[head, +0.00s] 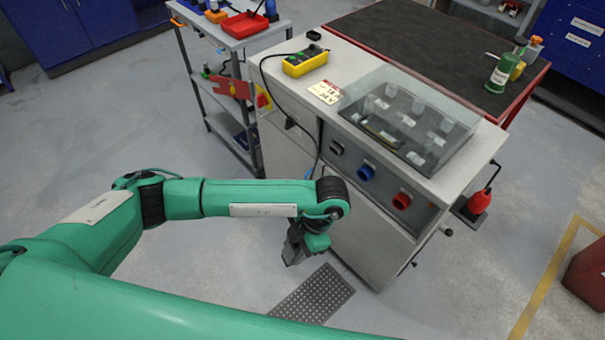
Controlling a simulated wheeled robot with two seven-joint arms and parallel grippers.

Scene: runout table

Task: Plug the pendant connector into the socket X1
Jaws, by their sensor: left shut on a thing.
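The yellow pendant (305,62) lies on top of the grey cabinet. Its black cable (318,150) loops over the cabinet's left edge and runs down behind my left arm's wrist. My left gripper (292,256) points down beside the cabinet's front, above the floor, and is shut. The cable leads toward it, so it seems to hold the pendant connector, which I cannot make out. The front panel has a black socket (337,147), a blue socket (366,172) and a red socket (402,200). I cannot read which is X1. My right gripper is out of view.
A clear cover (415,115) stands on the cabinet top (352,62). A grey trolley (225,40) with a red tray (245,24) is at the back left. A dark-topped table (420,40) is behind. A perforated plate (312,294) lies on the floor below the gripper.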

